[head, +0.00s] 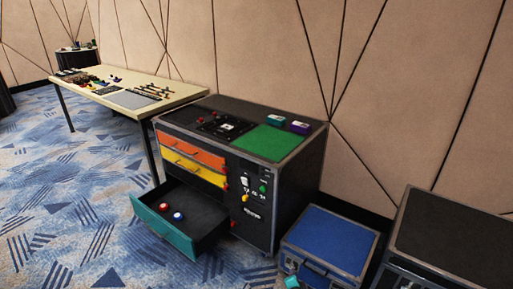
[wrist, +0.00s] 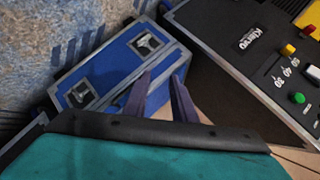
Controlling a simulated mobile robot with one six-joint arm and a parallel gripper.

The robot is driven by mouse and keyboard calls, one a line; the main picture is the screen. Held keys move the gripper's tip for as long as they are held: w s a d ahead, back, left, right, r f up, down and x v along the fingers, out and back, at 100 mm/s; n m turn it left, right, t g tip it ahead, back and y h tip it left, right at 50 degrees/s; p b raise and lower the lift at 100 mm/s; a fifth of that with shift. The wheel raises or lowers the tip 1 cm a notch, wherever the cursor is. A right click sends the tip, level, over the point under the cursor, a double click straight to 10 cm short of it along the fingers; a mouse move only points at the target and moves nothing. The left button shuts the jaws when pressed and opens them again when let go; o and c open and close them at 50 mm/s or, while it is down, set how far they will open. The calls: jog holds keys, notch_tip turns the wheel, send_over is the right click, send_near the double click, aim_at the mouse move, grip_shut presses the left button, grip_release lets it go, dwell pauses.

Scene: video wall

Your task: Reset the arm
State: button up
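My gripper (wrist: 160,78) shows in the wrist view as two grey-purple fingers with a gap between them. It is open, and I see nothing held between the fingertips. The fingers overlap the blue case (wrist: 95,72) in the picture; I cannot tell how far they are from it. The black control cabinet (wrist: 232,50) is to the right of the fingers. In the head view my gripper's fingers do not show. A small teal piece (head: 291,282) shows at the bottom edge, in front of the blue case (head: 330,240), and I cannot tell what it is.
The cabinet (head: 303,190) has its teal bottom drawer (head: 163,228) pulled out, with a red and a blue round item inside. Its orange drawer (head: 190,150) and yellow drawer (head: 192,168) are shut. A black case (head: 455,235) stands right. A table (head: 178,100) stands behind left. Carpet at left is clear.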

jog(key=s+n+g+p, duration=0.2)
jog(key=s+n+g, duration=0.4)
jog(key=s, duration=1.2)
jog(key=s+r+n+g+y+p, duration=0.1)
jog(key=s+n+g, duration=0.6)
jog(key=s, duration=1.2)
jog(key=g+p, duration=0.1)
jog(key=g, duration=0.2)
jog(key=shift+s+d+g, duration=0.3)
jog(key=shift+d, duration=0.05)
